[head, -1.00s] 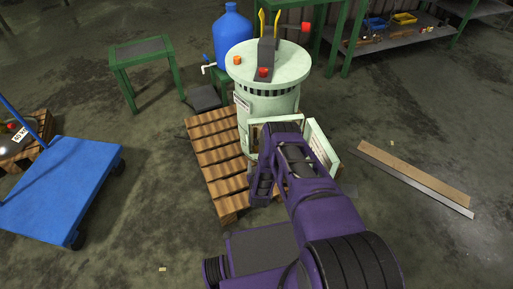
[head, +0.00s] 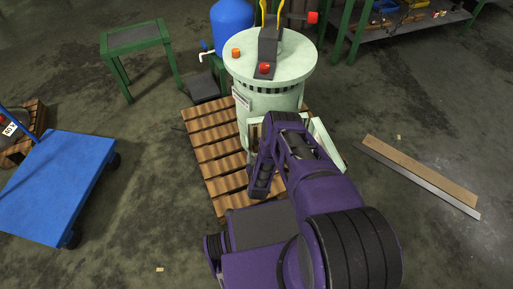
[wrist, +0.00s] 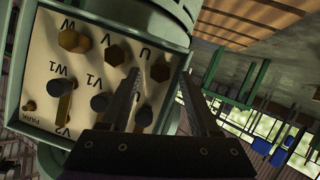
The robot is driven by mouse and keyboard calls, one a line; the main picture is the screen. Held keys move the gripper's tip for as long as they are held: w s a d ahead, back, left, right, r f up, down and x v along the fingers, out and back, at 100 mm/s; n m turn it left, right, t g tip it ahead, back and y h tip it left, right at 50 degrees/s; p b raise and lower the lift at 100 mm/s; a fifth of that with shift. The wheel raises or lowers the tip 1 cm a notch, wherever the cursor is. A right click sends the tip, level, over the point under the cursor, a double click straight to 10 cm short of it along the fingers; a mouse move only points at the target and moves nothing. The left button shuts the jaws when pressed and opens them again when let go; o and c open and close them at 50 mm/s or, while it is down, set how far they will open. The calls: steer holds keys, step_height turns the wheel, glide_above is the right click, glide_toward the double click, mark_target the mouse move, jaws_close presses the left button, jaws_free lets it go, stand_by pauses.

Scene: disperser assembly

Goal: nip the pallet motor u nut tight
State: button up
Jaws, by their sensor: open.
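The pallet motor (head: 270,85) is a pale green cylinder on a wooden pallet (head: 217,160). In the wrist view its open terminal box (wrist: 27,60) shows a cream panel with upside-down lettering. The U nut (wrist: 160,72) is a dark hex nut at the right of the upper row. The V nut (wrist: 115,55) and the brass W nut (wrist: 74,41) are to its left. My gripper (wrist: 158,74) is open, its two fingertips on either side of the U nut in the picture. I cannot tell whether they touch it. In the head view my arm hides the gripper and most of the box.
Lower posts stand under W1 (wrist: 61,88) and V1 (wrist: 99,102), with another (wrist: 143,117) by the left finger. A blue cart (head: 62,185) is at left, a green table (head: 137,38) behind it. Planks (head: 418,172) lie at right on open floor.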

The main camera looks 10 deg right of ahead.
steer(key=shift+w+f, duration=0.1)
steer(key=shift+w, duration=0.15)
jaws_close()
stand_by(0.3)
